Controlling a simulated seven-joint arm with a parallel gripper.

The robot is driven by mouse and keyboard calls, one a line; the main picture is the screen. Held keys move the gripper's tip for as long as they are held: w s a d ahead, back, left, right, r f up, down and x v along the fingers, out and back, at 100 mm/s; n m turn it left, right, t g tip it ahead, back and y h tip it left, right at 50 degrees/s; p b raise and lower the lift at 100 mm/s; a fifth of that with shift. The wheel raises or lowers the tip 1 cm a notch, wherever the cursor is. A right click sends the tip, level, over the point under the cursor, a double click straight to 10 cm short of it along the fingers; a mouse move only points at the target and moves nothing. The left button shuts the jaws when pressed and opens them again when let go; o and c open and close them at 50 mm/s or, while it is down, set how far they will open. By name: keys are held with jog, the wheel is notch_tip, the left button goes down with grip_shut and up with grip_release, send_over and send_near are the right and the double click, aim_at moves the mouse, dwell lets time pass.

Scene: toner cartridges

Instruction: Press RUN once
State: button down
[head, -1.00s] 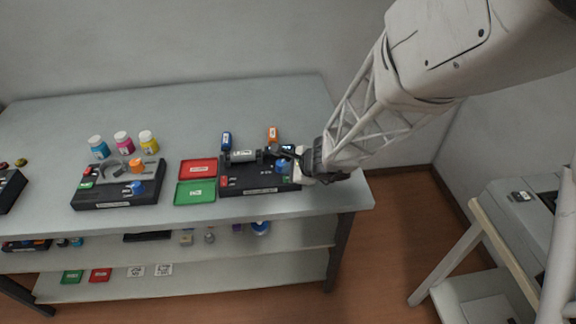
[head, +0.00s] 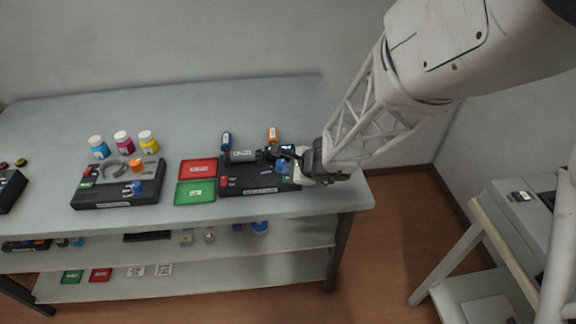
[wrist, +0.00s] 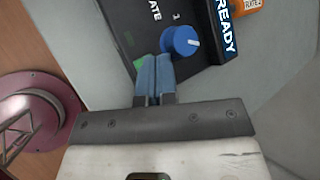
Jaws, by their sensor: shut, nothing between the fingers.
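The black device (head: 247,184) stands at the right end of the table. A small green patch (head: 286,180) shows at its right front corner. In the wrist view, a green button or patch (wrist: 139,65) is partly hidden behind my fingers, and no RUN lettering is readable. The blue knob (wrist: 182,41) stands just beyond the fingertips, by "RATE" lettering. The display (wrist: 226,28) reads READY. My gripper (wrist: 156,58) is shut and empty, its blue fingertips over the device's edge beside the green patch. I cannot tell whether they touch it.
A red tray (head: 198,169) and a green tray (head: 195,192) lie left of the device. A second black device (head: 115,190) and several bottles stand further left. Blue (head: 226,139) and orange (head: 272,134) items stand behind. The table's back is clear.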

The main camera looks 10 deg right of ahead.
jog(key=shift+f, duration=0.7)
dwell(1.2)
jog(key=shift+r, duration=0.8)
jog(key=shift+r, duration=0.1)
jog(key=shift+r, duration=2.45)
jog(key=s+r+n+g, duration=0.3)
jog(key=s+r+n, duration=0.7)
jog(key=s+r, duration=0.15)
jog(key=s+d+r+n+h, duration=0.3)
jog(key=s+d+n, duration=0.1)
jog(key=s, duration=0.3)
jog(key=s+d+r+n+g+h, duration=0.1)
jog(key=s+d+r+n+h, duration=0.2)
jog(key=s+d, duration=0.3)
jog(key=shift+s+r+n, duration=0.3)
jog(key=shift+s+n, duration=0.4)
jog(key=shift+s, duration=0.05)
